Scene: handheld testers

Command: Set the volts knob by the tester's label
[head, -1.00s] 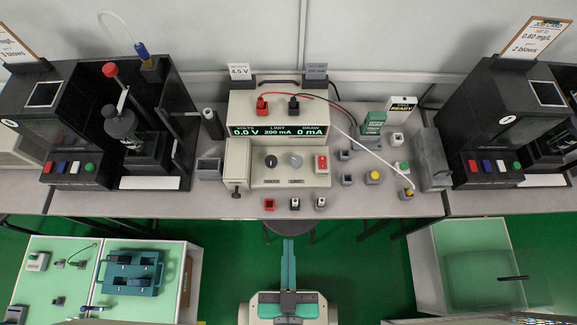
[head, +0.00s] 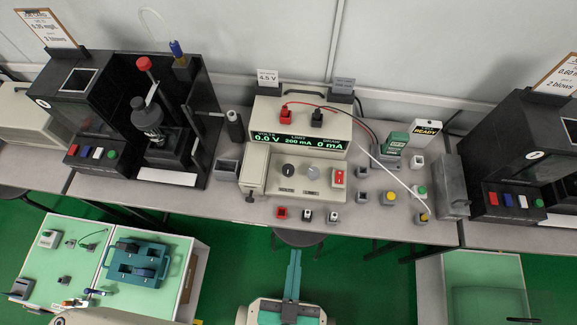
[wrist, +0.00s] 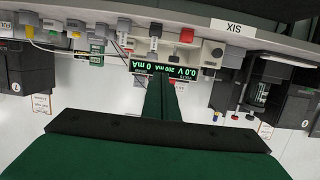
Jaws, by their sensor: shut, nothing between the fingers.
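The tester (head: 262,108) is a cream bench unit, its display (head: 298,141) reading 0.0 V, 200 mA limit and 0 mA draw. On its front deck sit a black knob (head: 288,170) at left and a grey knob (head: 312,173) beside it. A card (head: 267,77) reading 4.5 V stands behind the tester's top left. My gripper (head: 295,253) is shut and empty, in front of the bench and apart from the knobs. Its green fingers also show in the upside-down wrist view (wrist: 162,83).
A red switch (head: 338,177) is right of the knobs. Small blocks, including a red one (head: 282,213), line the bench's front edge. A white lead (head: 392,180) runs to the right. Dark machines (head: 83,122) flank the tester.

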